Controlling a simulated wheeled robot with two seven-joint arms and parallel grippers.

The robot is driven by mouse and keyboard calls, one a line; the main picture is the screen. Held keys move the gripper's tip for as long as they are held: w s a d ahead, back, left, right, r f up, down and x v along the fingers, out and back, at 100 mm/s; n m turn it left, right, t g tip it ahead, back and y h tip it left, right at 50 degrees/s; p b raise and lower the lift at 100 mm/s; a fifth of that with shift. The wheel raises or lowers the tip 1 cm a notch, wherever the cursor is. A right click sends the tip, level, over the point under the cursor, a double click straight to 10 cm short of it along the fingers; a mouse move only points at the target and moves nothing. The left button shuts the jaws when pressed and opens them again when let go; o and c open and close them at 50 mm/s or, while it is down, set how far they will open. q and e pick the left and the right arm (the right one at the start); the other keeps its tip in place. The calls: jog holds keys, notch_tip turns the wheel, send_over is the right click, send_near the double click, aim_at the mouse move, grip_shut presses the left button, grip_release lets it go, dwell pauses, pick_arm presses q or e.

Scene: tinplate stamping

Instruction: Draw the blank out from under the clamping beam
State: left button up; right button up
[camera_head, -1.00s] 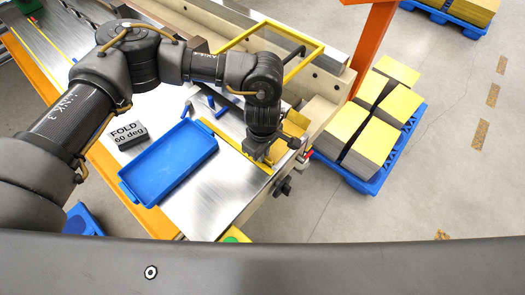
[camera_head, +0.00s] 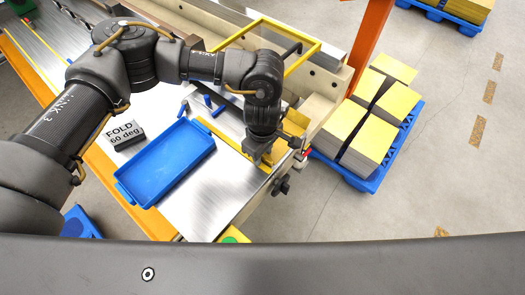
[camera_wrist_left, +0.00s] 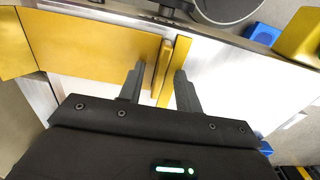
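My left gripper (camera_head: 258,158) points down over the right part of the metal bench, beside a yellow strip (camera_head: 230,144). In the left wrist view its two fingers (camera_wrist_left: 160,76) are apart. A narrow yellow upright piece (camera_wrist_left: 166,72), perhaps the blank's folded edge, shows between them, nearer the right finger; I cannot tell whether they touch. A wide yellow panel (camera_wrist_left: 92,48) lies left of the fingers. I cannot tell for sure which yellow part is the blank and which the clamping beam. The gripper hides part of this area in the head view. My right gripper is out of view.
A blue tray (camera_head: 170,166) lies on the bench (camera_head: 210,200), with a "FOLD 60 deg" block (camera_head: 125,135) beside it. A yellow frame (camera_head: 305,62) stands behind my arm. Yellow-topped stacks (camera_head: 372,138) sit on a blue pallet to the right. The bench's front part is clear.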

pick_arm(q)
notch_tip(320, 180, up, 11)
jog(key=b, duration=0.3)
dwell(0.5)
jog(key=shift+f, duration=0.1)
